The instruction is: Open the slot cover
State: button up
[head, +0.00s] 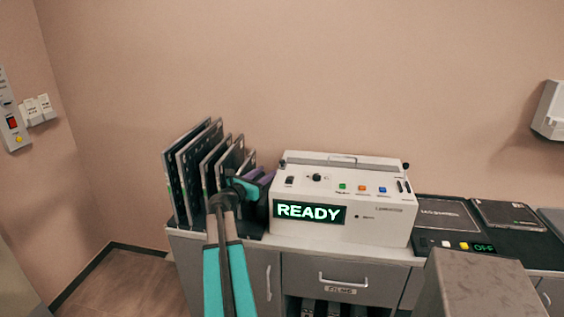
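A white machine (340,228) with a lit READY display stands on the cabinet top, in the middle of the head view. A long, narrow grey cover (322,161) with a small handle lies along the top rear of the machine and looks shut; I take it for the slot cover. My gripper (262,180), dark with purple parts, is at the left side of the machine, lower than the cover and apart from it. My own arm partly hides it, so I cannot tell whether its fingers are open or shut.
Several dark plates (195,165) stand upright in a rack left of the machine, close behind my arm. A dark flat unit (440,216) with an OFF display lies to the right. A grey block (480,285) rises at the front right. The space above the machine is clear.

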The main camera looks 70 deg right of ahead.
aim_at(281, 162)
jog(key=shift+p+x, duration=1.3)
jog(key=shift+x, duration=5.2)
grip_shut()
